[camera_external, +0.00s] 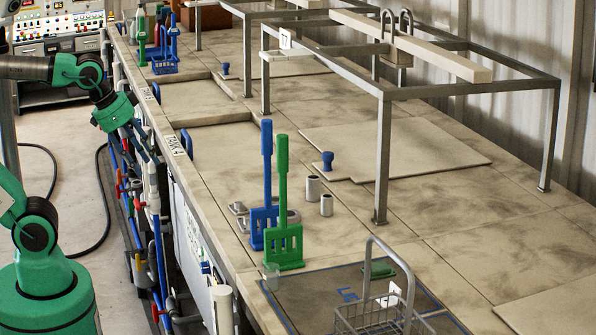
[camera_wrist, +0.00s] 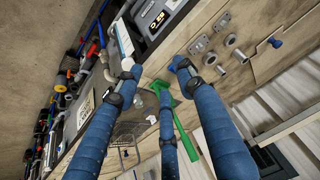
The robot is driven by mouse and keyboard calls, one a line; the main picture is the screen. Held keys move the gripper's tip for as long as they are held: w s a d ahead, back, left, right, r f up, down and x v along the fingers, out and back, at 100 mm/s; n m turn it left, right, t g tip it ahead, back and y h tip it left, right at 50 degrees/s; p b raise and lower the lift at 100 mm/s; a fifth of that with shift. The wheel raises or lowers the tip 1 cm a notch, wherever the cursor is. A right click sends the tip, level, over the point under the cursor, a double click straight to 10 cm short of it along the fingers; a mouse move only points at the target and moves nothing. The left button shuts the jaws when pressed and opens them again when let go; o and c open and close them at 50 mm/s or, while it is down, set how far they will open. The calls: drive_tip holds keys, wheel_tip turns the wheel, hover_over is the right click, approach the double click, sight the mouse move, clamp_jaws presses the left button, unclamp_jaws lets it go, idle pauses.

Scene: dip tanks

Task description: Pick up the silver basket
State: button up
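The silver basket (camera_external: 372,318) is a wire-mesh basket with a tall looped handle. It is at the bottom of the external view, cut off by the frame edge, on or over a dark panel. A wire basket, seemingly the same one, shows in the wrist view (camera_wrist: 126,133) between the left and middle fingers. My gripper (camera_external: 147,152) is over the front edge of the counter at the left, well apart from the basket. In the wrist view my gripper (camera_wrist: 157,72) has its blue fingers spread with nothing between their tips.
A blue paddle (camera_external: 267,180) and a green paddle (camera_external: 283,190) stand upright between my gripper and the basket. Two metal cups (camera_external: 313,188) are beside them. A metal frame (camera_external: 383,160) stands behind, with a hanging holder (camera_external: 397,52). A blue basket (camera_external: 165,66) is far back.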

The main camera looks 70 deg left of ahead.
drive_tip(key=w+d+r+m+p, duration=0.4)
drive_tip(key=w+d+r, duration=0.3)
drive_tip(key=w+d, duration=0.5)
drive_tip(key=w+d+r+m+p, duration=0.5)
drive_tip(key=w+d+r, duration=0.1)
drive_tip(key=w+d, duration=0.6)
drive_tip(key=w+d+m+p, duration=0.2)
drive_tip(key=w+d, duration=0.2)
drive_tip(key=d, duration=0.5)
drive_tip(key=w+d+m+p, duration=0.2)
drive_tip(key=w+d, duration=0.1)
drive_tip(key=d, duration=0.5)
drive_tip(key=m+t+p, duration=0.1)
drive_tip(key=m+p, duration=0.3)
approach(385, 251)
drive_tip(key=v, duration=0.3)
drive_tip(key=shift+s+d+r, duration=0.1)
drive_tip(key=shift+d+r, duration=0.05)
drive_tip(key=shift+d, duration=0.05)
drive_tip(key=shift+p+x, duration=0.35)
drive_tip(key=shift+x, duration=3.95)
drive_tip(key=shift+a, duration=0.15)
